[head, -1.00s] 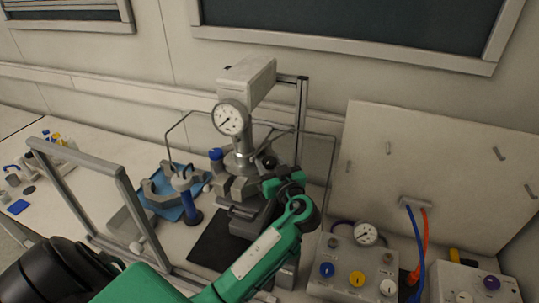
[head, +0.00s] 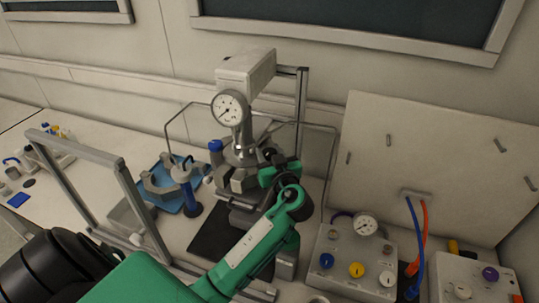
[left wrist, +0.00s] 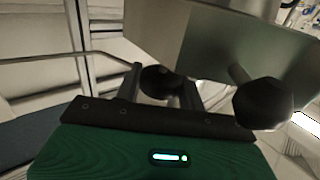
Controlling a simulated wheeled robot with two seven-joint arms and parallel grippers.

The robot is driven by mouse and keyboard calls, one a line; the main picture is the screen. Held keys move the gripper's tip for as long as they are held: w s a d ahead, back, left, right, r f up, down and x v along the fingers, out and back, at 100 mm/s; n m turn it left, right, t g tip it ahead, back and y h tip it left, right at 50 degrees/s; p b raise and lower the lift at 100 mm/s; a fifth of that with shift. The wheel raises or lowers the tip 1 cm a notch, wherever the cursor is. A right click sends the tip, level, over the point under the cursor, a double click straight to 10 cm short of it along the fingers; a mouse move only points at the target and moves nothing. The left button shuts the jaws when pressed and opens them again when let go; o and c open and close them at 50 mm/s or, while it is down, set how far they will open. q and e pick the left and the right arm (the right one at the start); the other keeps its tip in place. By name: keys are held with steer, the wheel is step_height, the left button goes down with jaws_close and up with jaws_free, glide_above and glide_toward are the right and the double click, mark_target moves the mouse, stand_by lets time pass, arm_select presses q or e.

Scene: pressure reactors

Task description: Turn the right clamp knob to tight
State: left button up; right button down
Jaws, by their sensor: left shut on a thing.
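The pressure reactor (head: 240,150) stands upright at the back middle of the bench, with a round gauge (head: 230,108) on its front and clamp parts around its middle. My left gripper (head: 266,167) is at the right side of the clamp, in front of the reactor. In the left wrist view, its two fingers (left wrist: 161,84) are shut on a black round knob (left wrist: 158,80), the right clamp knob. A second black knob (left wrist: 262,104) on a short rod shows to the right, outside the fingers. The held knob is largely hidden by my gripper in the head view. My right gripper is not in view.
A grey frame (head: 122,170) stands at the left. A blue tray (head: 195,200) with metal clamp parts lies left of the reactor. A control box with knobs (head: 330,285) and a gauge is at the right. A thin wire guard (head: 335,165) surrounds the reactor.

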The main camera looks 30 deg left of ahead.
arm_select(q)
steer(key=m+t+h+b, duration=0.1)
steer(key=m+t+h, duration=0.1)
steer(key=shift+s+a+f+t+b, duration=0.1)
steer(key=shift+f+t+b, duration=0.05)
steer(key=shift+t+b, duration=0.2)
steer(key=shift+m+t+h, duration=0.75)
steer(key=shift+m+h, duration=0.15)
steer(key=shift+h, duration=0.3)
steer(key=m+t+h, duration=0.1)
steer(key=m+h, duration=0.1)
steer(key=h, duration=0.1)
steer(key=shift+r+m+t+h+p, duration=0.3)
steer(key=shift+r+t+p, duration=0.05)
steer(key=shift+t+p, duration=0.05)
steer(key=shift+m+t+h+p, duration=0.6)
steer(key=shift+m+h+p, duration=0.35)
steer(key=shift+m+h, duration=1.05)
steer(key=shift+f+h, duration=0.1)
steer(key=shift+h, duration=0.6)
steer(key=o, duration=0.7)
steer(key=shift+f, duration=0.1)
